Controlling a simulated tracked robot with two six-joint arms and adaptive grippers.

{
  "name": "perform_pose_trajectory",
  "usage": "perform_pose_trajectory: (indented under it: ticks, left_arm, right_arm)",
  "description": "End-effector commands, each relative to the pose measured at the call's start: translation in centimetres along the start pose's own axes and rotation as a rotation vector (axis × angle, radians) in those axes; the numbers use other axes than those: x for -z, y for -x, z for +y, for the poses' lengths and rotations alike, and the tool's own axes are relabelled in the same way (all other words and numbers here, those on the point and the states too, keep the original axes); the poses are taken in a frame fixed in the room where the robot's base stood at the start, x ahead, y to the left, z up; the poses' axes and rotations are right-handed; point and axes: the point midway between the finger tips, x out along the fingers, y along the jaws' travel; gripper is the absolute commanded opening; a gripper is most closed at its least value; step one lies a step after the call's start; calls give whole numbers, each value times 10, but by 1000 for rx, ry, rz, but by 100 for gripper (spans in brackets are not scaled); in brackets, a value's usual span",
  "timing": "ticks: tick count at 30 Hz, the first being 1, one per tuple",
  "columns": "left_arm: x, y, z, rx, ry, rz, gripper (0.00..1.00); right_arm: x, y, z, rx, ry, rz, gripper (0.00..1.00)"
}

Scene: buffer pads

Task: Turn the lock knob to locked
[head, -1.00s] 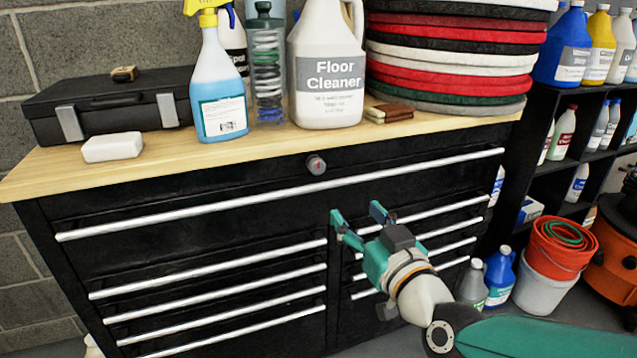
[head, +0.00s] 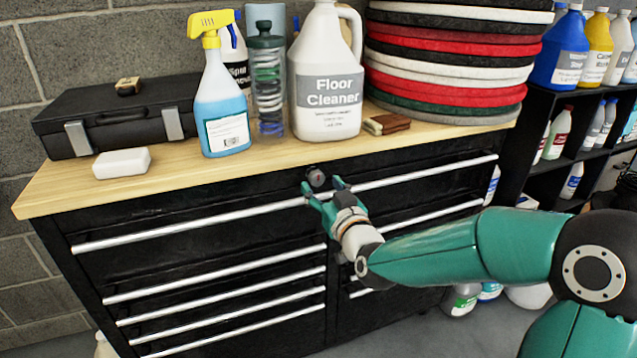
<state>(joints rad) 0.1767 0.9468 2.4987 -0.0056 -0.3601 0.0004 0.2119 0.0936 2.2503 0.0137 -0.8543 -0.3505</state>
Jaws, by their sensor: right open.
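The lock knob (head: 316,177) is a small round grey knob with a red mark, on the black front of the tool chest (head: 190,215) just above the long top drawer handle. My right gripper (head: 321,187) is open, with its green fingertips right at the knob, one to each side and slightly below. I cannot tell whether the fingers touch the knob. The knob's lower part is close to the fingers, and its exact angle is too small to read. My left gripper is not in view.
The wooden top (head: 180,165) holds a spray bottle (head: 220,110), a floor cleaner jug (head: 327,90), a stack of round pads (head: 450,60), a black case (head: 115,115) and a white block (head: 121,163). Silver drawer handles (head: 215,225) project from the front.

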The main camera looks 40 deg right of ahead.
Motion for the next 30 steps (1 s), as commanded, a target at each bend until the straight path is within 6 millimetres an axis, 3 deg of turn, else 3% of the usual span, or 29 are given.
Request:
perform_pose_trajectory:
  ticks: [6, 15, 26, 30]
  left_arm:
    - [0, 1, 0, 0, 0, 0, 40]
    - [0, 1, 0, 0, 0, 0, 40]
    - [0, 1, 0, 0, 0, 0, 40]
    - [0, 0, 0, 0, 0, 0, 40]
  right_arm:
    - [0, -17, 0, 1, 0, -1, 60]
    - [0, -19, -1, 1, 0, -1, 60]
    - [0, -19, -1, 2, 0, -1, 0]
    - [0, -19, -4, 5, -2, -1, 0]
